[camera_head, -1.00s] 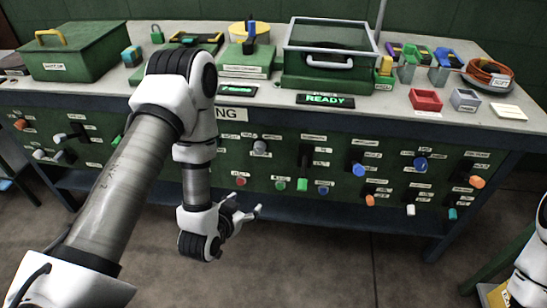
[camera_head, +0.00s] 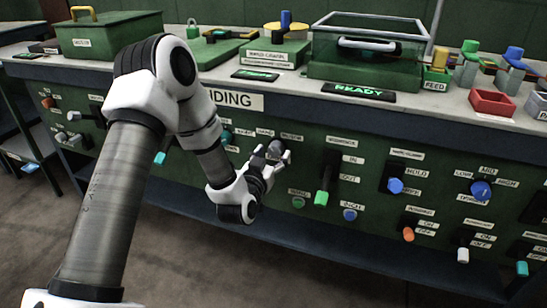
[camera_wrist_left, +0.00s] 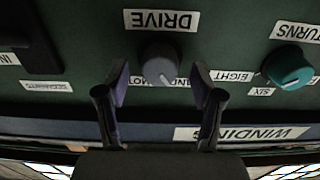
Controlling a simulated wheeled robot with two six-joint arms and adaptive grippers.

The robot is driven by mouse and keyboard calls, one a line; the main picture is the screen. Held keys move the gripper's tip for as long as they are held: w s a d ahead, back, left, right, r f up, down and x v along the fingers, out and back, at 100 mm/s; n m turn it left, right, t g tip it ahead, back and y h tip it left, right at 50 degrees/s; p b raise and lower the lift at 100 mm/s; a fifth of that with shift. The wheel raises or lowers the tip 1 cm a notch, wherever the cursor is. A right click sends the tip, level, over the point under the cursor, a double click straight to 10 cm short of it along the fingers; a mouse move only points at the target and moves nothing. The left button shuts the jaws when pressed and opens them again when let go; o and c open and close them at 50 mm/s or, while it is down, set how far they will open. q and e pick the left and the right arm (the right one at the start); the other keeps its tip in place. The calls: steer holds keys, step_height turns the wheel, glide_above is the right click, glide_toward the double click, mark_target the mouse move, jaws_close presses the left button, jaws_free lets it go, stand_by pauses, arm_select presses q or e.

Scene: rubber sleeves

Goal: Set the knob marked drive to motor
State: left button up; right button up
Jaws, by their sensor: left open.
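The drive knob (camera_wrist_left: 160,65) is a round grey knob under the DRIVE label (camera_wrist_left: 161,21) in the left wrist view, which looks upside down. Parts of two position labels show on either side of it, mostly hidden. In the head view the knob (camera_head: 278,148) is partly hidden at my left gripper. My left gripper (camera_head: 271,157) is open and empty. In the wrist view its fingers (camera_wrist_left: 160,88) stand on either side of the knob, seemingly just short of it. My right gripper is not in view.
A teal TURNS knob (camera_wrist_left: 288,69) is close beside the drive knob. The bench top above carries a lidded green box (camera_head: 365,70).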

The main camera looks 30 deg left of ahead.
arm_select(q)
steer(key=shift+w+a, duration=0.15)
steer(key=shift+w, duration=0.4)
steer(key=shift+c, duration=0.3)
steer(key=c, duration=1.1)
